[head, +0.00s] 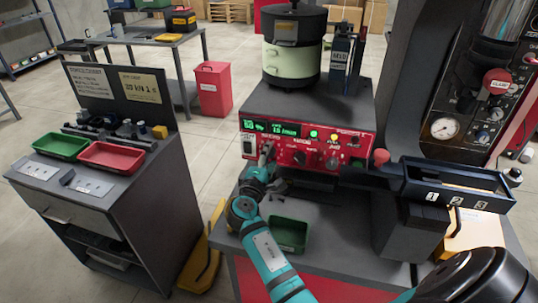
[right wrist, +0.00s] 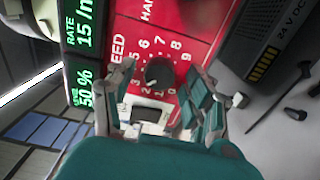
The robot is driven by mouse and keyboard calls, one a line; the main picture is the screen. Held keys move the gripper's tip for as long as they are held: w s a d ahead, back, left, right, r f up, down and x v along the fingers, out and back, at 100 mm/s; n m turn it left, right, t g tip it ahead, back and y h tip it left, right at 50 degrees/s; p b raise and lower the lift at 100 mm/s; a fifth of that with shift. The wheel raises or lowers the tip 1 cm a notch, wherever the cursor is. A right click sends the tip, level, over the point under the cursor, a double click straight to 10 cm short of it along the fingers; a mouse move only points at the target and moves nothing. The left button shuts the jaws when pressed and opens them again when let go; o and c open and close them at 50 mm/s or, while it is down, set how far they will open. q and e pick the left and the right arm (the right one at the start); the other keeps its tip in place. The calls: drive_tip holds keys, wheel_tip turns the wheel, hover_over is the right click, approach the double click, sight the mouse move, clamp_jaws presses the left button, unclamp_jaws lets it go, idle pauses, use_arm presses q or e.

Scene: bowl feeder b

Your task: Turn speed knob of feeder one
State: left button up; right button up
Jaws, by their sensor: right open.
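The red control panel (head: 330,148) is on the front of the bowl feeder, under the bowl (head: 294,50). The black speed knob (right wrist: 160,72) shows in the right wrist view, ringed by white numbers on red, with a partly hidden label ending in "EED". My right gripper (head: 266,158) is at the left part of the panel and hides what lies behind it in the head view. In the right wrist view its two fingers are open, one on each side of the knob, with visible gaps. Whether the fingertips reach its depth I cannot tell. My left gripper is not in view.
Green displays (right wrist: 85,95) sit beside the knob; other knobs (head: 332,162) are farther right on the panel. A green tray (head: 289,234) stands below on the bench. A numbered chute (head: 458,190) is at right. A cart with green and red trays (head: 108,156) stands left.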

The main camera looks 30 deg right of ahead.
drive_tip(key=shift+c, duration=1.1)
clamp_jaws()
drive_tip(key=shift+f+m+b, duration=0.15)
drive_tip(key=shift+m+b, duration=0.15)
drive_tip(key=shift+b, duration=0.5)
drive_tip(key=m+b, duration=0.3)
drive_tip(key=b, duration=0.2)
drive_tip(key=shift+r+m+b, duration=0.2)
drive_tip(key=shift+m+b, duration=0.9)
drive_tip(key=shift+b, duration=0.2)
